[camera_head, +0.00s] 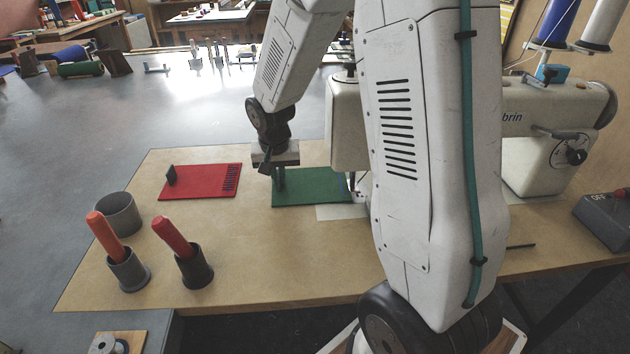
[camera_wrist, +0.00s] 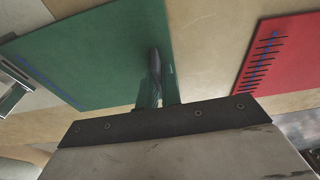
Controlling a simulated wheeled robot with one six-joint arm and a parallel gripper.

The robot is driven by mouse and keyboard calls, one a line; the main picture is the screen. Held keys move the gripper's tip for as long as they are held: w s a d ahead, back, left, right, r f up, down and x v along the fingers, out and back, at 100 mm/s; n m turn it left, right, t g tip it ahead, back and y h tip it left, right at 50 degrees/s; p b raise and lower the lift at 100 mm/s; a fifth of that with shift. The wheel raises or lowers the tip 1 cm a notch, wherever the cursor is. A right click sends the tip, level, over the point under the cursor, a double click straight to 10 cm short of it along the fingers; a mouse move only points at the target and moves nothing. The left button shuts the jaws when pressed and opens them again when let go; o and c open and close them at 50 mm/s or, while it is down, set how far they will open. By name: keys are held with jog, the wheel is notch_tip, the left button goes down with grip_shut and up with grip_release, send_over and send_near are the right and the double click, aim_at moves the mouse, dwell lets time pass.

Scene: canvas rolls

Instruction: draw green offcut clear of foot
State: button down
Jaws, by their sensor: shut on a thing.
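The green offcut (camera_head: 315,187) lies flat on the tan worktop beside the sewing machine. In the wrist view the green offcut (camera_wrist: 85,55) has a blue line along its left edge. My gripper (camera_head: 278,183) points down at the offcut's left end and is shut on it, at a dark upright piece there; the wrist view shows my gripper (camera_wrist: 156,88) at the same place. The metal foot (camera_wrist: 14,98) is at the left of the wrist view, close to the blue-lined edge. Whether they touch is unclear. My arm hides part of the machine.
The sewing machine (camera_head: 545,135) stands at the right. A red piece (camera_head: 205,182) with a dark upright tab lies left of the offcut. Grey cups (camera_head: 119,216), two holding red-orange sticks, stand at front left. The worktop between them and the offcut is clear.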

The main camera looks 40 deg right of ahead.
aim_at(262, 192)
jog(key=shift+a, duration=0.1)
jog(key=shift+w+a, duration=0.2)
jog(key=shift+a, duration=0.9)
jog(key=shift+a, duration=0.15)
jog(key=shift+w+a, duration=0.2)
jog(key=shift+a, duration=0.9)
jog(key=c, duration=1.9)
grip_release()
jog(key=shift+r, duration=2)
